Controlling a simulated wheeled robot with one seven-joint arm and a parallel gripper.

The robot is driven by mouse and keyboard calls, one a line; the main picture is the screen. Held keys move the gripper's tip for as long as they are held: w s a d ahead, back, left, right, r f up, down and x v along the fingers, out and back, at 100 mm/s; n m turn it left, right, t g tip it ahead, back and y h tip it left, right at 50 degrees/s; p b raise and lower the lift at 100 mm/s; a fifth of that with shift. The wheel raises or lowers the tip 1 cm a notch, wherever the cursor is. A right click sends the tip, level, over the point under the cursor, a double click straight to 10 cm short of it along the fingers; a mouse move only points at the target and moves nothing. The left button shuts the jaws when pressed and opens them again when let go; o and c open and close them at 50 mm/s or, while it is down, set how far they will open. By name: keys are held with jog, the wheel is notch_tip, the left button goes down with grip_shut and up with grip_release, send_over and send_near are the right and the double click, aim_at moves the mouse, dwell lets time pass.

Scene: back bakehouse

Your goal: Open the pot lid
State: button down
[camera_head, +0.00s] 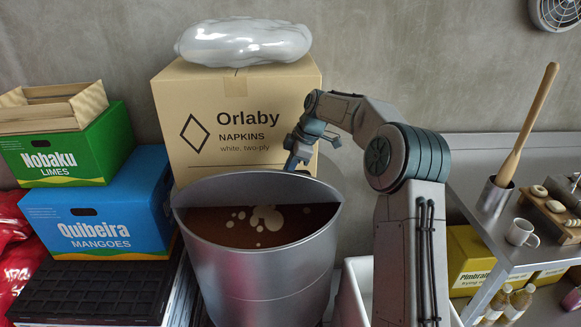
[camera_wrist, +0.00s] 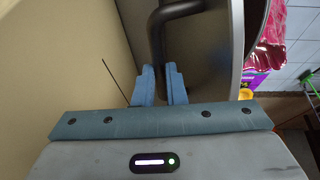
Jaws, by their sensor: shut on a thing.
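The large steel pot (camera_head: 262,275) stands in the middle of the head view. Its front half is open, showing brown liquid with pale blobs. A grey half-round lid (camera_head: 225,191) stands raised behind the opening, its straight edge across the pot. My gripper (camera_head: 293,164) is behind the lid's upper right edge, its tips partly hidden. In the wrist view my gripper (camera_wrist: 165,85) is shut on the dark bent handle (camera_wrist: 158,30). The lid's metal face (camera_wrist: 205,55) is just right of the fingers.
A napkin carton (camera_head: 190,90) with a wrapped bundle (camera_head: 243,42) on top stands close behind the pot. A blue mango box (camera_head: 105,215) and a green lime box (camera_head: 85,150) are stacked left. A steel counter (camera_head: 480,165) with a mug (camera_head: 521,232) is right.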

jog(key=c, duration=1.6)
grip_release()
jog(key=shift+d+f, duration=0.15)
jog(key=shift+f, duration=0.4)
jog(key=shift+o, duration=0.5)
jog(key=shift+w, duration=0.3)
jog(key=shift+s+r, duration=0.2)
jog(key=shift+r, duration=0.1)
jog(key=w+v, duration=0.1)
jog(key=v, duration=1.2)
jog(key=shift+s+d+r+b, duration=0.15)
jog(key=shift+s+r+b, duration=0.05)
jog(key=shift+s+b, duration=0.2)
jog(key=shift+c, duration=0.2)
